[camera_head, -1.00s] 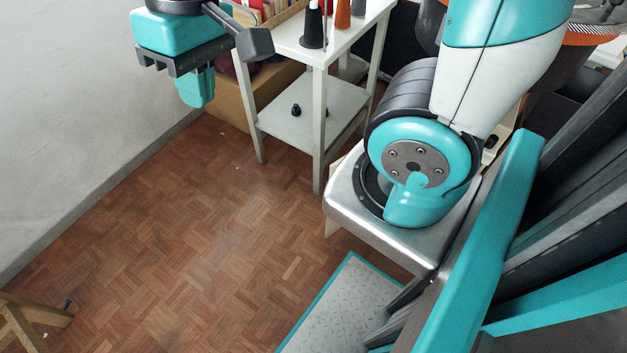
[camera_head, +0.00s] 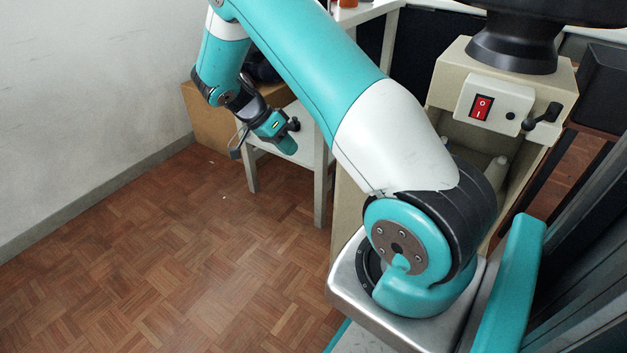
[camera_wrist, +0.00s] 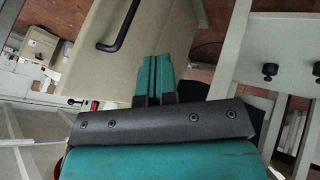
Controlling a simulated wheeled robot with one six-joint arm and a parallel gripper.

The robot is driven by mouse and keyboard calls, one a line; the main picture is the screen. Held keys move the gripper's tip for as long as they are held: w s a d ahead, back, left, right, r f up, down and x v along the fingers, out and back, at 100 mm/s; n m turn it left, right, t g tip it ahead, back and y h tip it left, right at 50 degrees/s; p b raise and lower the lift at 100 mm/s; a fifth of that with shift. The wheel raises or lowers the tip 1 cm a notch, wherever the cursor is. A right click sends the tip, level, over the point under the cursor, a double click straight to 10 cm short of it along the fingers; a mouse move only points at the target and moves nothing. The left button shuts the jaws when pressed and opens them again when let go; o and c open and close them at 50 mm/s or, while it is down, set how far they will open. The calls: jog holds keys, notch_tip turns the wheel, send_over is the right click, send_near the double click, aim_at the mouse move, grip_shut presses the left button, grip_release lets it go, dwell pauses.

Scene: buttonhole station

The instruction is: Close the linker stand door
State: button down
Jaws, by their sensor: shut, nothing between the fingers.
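The linker stand (camera_head: 450,85) is a beige cabinet at the right of the head view, with a red switch (camera_head: 481,107) on its front. Below the switch its compartment is open and shows pale cone shapes. A beige panel (camera_head: 347,205), which looks like its door swung out, stands left of the opening, partly behind my arm. In the wrist view the door (camera_wrist: 165,25) fills the upper middle, with a black bar handle (camera_wrist: 121,27). My gripper (camera_head: 288,146) is shut and empty. Its teal fingertips (camera_wrist: 153,62) overlap the door's lower right edge; I cannot tell if they touch.
A white side table (camera_head: 320,175) stands behind my gripper in the head view, with a cardboard box (camera_head: 210,120) beyond it near the wall. A black knob or crank (camera_head: 543,118) sticks out from the stand. The parquet floor at left is clear.

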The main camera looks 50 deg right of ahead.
jog(key=s+d+f+b, duration=0.3)
jog(key=s+f+b, duration=0.3)
jog(key=s+f, duration=0.1)
jog(key=shift+s+f, duration=0.35)
jog(key=shift+s, duration=0.55)
